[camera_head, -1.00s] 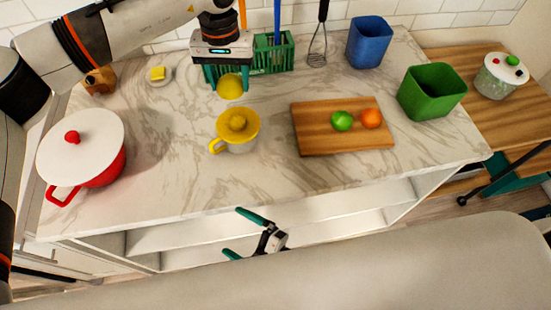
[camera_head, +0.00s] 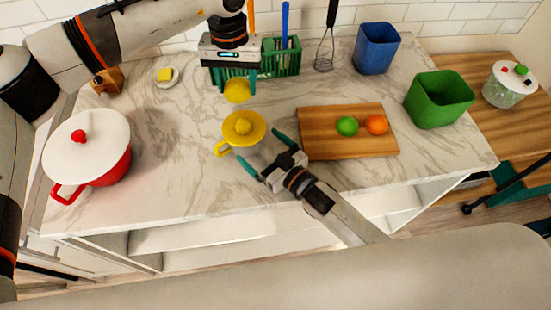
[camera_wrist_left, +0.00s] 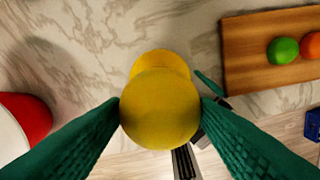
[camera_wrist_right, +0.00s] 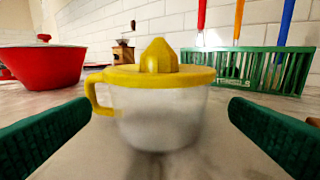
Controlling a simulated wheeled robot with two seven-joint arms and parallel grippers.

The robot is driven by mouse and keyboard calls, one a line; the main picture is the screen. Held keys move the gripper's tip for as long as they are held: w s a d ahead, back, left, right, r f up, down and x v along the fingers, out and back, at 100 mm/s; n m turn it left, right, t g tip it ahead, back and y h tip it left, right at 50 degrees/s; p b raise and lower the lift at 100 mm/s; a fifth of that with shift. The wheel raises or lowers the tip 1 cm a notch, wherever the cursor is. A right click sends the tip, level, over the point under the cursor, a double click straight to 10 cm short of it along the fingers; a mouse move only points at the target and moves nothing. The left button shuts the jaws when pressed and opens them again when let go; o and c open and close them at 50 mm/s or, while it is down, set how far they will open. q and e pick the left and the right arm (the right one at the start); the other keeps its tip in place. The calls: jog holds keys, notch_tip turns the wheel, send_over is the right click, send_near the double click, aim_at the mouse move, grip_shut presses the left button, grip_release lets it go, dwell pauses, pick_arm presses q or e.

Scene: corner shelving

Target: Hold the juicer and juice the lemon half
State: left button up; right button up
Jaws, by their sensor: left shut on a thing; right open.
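The juicer (camera_head: 243,127) has a yellow reamer top and handle over a clear cup. It stands upright on the marble counter, and it also shows in the right wrist view (camera_wrist_right: 158,100). My right gripper (camera_head: 262,152) is open, with its fingers on either side of the juicer's near side and apart from it. My left gripper (camera_head: 238,92) is shut on the yellow lemon half (camera_wrist_left: 158,112) and holds it above the counter, behind the juicer in the head view. In the left wrist view the lemon covers much of the juicer.
A wooden board (camera_head: 335,143) with a lime (camera_head: 347,126) and an orange (camera_head: 376,124) lies to the right. A red pot (camera_head: 97,150) stands left. A green rack (camera_head: 280,62), green bin (camera_head: 438,99) and blue bin (camera_head: 376,49) stand behind and to the right.

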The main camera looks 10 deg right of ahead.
aim_at(248, 137)
jog(key=x, duration=0.5)
jog(key=shift+w+a, duration=0.25)
jog(key=shift+w, duration=0.1)
jog(key=shift+c, duration=0.2)
jog(key=c, duration=0.7)
jog(key=o, duration=0.7)
jog(key=shift+o, duration=0.2)
jog(key=c, duration=0.7)
jog(key=shift+o, duration=0.2)
